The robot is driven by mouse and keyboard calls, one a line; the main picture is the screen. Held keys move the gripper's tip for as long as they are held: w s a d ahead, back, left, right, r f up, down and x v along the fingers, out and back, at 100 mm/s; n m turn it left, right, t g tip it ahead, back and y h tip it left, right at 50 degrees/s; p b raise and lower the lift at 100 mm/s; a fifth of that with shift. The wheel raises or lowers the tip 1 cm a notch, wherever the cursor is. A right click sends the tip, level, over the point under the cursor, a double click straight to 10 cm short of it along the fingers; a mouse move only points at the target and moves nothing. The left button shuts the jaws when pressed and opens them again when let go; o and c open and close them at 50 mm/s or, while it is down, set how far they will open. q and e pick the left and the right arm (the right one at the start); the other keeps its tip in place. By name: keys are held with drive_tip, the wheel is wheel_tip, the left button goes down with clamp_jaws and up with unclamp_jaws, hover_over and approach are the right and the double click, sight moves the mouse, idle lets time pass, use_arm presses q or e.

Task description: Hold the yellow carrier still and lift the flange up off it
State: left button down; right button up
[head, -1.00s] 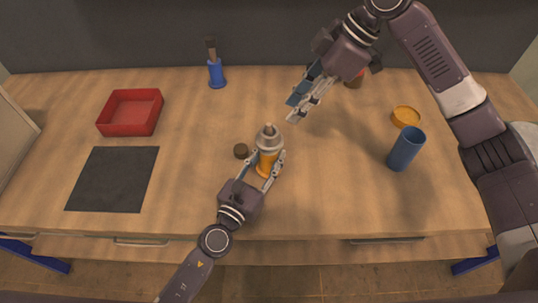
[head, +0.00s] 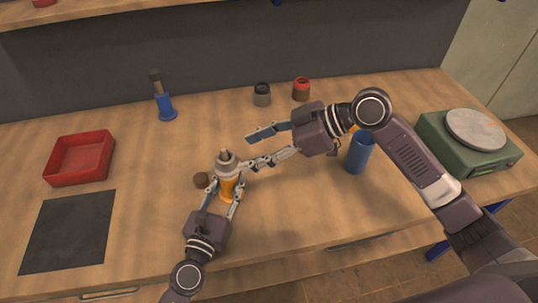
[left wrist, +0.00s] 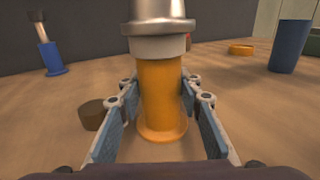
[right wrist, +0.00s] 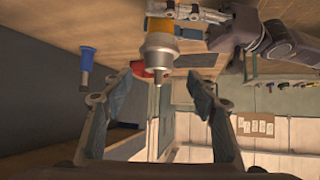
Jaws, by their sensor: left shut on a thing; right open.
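The yellow carrier (head: 228,191) stands upright on the table, and its flared base shows in the left wrist view (left wrist: 162,100). The grey metal flange (head: 227,170) sits on top of it, with a narrow tip pointing up. My left gripper (head: 224,187) is shut on the carrier, one finger on each side below the flange. My right gripper (head: 252,148) is open and empty, just right of the flange. In the right wrist view the flange (right wrist: 159,46) lies ahead, between the open fingers, and looks clear of them.
A small dark round piece (head: 201,180) lies close left of the carrier. A blue cup (head: 360,154) stands to the right, partly behind my right arm. A red tray (head: 80,160), a dark mat (head: 68,232), a blue stand (head: 165,107) and a green scale (head: 465,140) are farther off.

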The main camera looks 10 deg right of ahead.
sight(233, 158)
drive_tip(key=w+a+f+t, duration=0.1)
drive_tip(key=a, duration=0.1)
drive_tip(key=a+f+m+t, duration=0.1)
drive_tip(key=a, duration=0.1)
drive_tip(key=w+a+f+m+t, duration=0.1)
drive_tip(key=a+f, duration=0.1)
drive_tip(key=shift+w+a+y, duration=0.35)
drive_tip(key=shift+a+y, duration=0.05)
idle(0.6)
drive_tip(key=shift+f, duration=0.1)
drive_tip(key=c, duration=1.4)
drive_tip(key=shift+r, duration=4.2)
